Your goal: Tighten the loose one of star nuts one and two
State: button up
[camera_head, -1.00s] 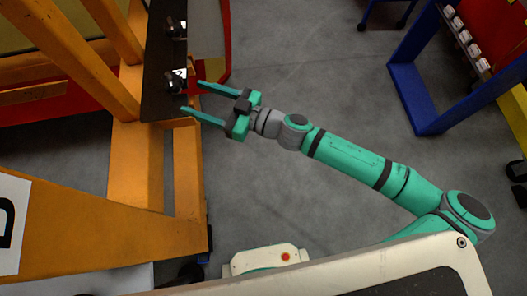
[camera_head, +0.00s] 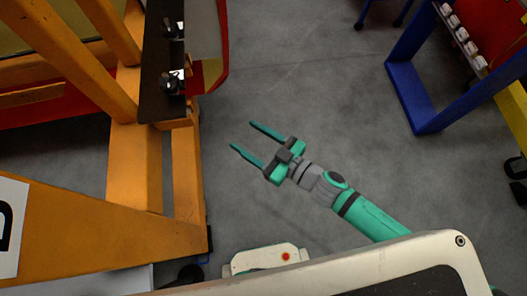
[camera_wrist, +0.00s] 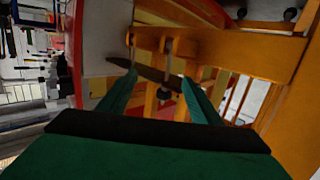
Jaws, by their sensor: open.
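Two dark star nuts sit on a black plate (camera_head: 155,60) fixed to the orange frame in the head view. One star nut (camera_head: 172,28) is near the top of the picture and the other star nut (camera_head: 170,82) is lower, near the plate's end. I cannot tell which is loose or which number each has. My gripper (camera_head: 243,135) is open and empty, below and to the right of the lower nut, clearly apart from it. In the wrist view the black plate (camera_wrist: 150,74) lies beyond my open fingers, with a dark knob (camera_wrist: 165,94) between them.
The orange frame (camera_head: 135,165) stands to the left, with a sloping beam (camera_head: 100,222) across the lower left. A blue frame (camera_head: 410,95) stands at the upper right. The grey floor (camera_head: 300,80) between them is clear.

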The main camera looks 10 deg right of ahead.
jog(key=s+d+f+m+h, duration=0.1)
jog(key=s+d+f+h, duration=0.1)
jog(key=s, duration=0.3)
jog(key=shift+s+d+f+t, duration=0.25)
jog(key=shift+d+f+t, duration=0.15)
jog(key=shift+f, duration=0.15)
